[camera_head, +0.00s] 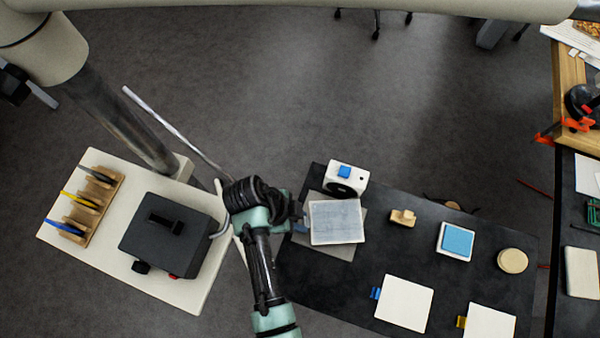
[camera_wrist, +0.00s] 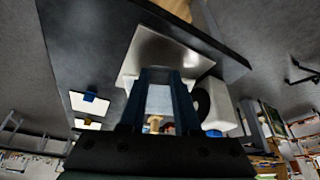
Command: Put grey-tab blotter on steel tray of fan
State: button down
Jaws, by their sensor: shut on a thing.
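The grey-tab blotter (camera_head: 335,222) is a pale grey square with a light rim in the head view. It is over the steel tray (camera_head: 322,249) of the fan, whose grey edges show around it. I cannot tell whether it touches the tray. The white fan (camera_head: 345,179) with a blue patch stands behind it. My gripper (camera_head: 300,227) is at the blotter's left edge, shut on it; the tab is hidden. In the wrist view, my fingers (camera_wrist: 160,100) point toward the tray (camera_wrist: 175,52), with the fan (camera_wrist: 214,106) to the right.
On the dark table are a wooden stamp (camera_head: 403,217), a blue pad (camera_head: 456,241), a round wooden disc (camera_head: 513,260), a blue-tab blotter (camera_head: 405,303) and a yellow-tab blotter (camera_head: 487,322). A black box (camera_head: 165,235) and tool rack (camera_head: 92,205) stand on the left table.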

jog(key=shift+f, duration=2.15)
jog(key=shift+f, duration=0.1)
jog(key=c, duration=0.6)
grip_release()
jog(key=b+v, duration=0.1)
jog(key=v, duration=1.1)
jog(key=shift+s, duration=0.1)
